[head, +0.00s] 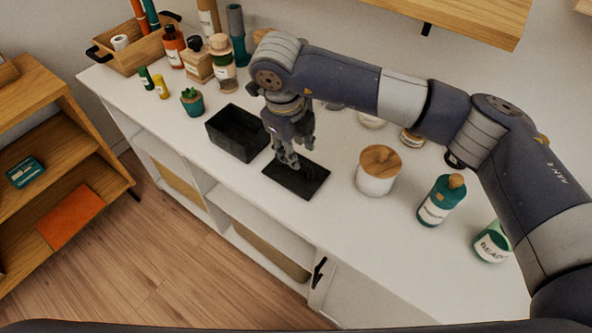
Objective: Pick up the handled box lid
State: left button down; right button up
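The handled box lid (308,183) is a flat, dark rectangle lying on the white cabinet top. The open black box (232,140) stands just to its left. My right gripper (288,164) points down at the lid's upper left part, with its fingertips at or just above it. The fingers hide the lid's handle, and I cannot tell whether they are closed on it. My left gripper is not in view.
A white jar with a wooden lid (376,172) stands close on the right, then a teal bottle (440,200) and a green-and-white container (491,243). A small succulent (192,102), several bottles and a wooden tray (135,52) are at the left. A wooden shelf (470,20) overhangs the back.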

aim_at(305, 182)
jog(key=shift+w+d+f, duration=0.1)
jog(key=shift+w+f, duration=0.05)
jog(key=shift+f, duration=0.35)
jog(key=shift+w+d+f, duration=0.1)
jog(key=shift+f, duration=0.35)
jog(key=f+p, duration=0.1)
jog(key=f, duration=0.1)
jog(key=w+f, duration=0.1)
jog(key=f, duration=0.1)
jog(key=shift+w+a+f+p, duration=0.1)
jog(key=shift+a+f+p, duration=0.1)
jog(key=shift+f+p, duration=0.2)
jog(key=shift+f, duration=0.3)
grip_shut()
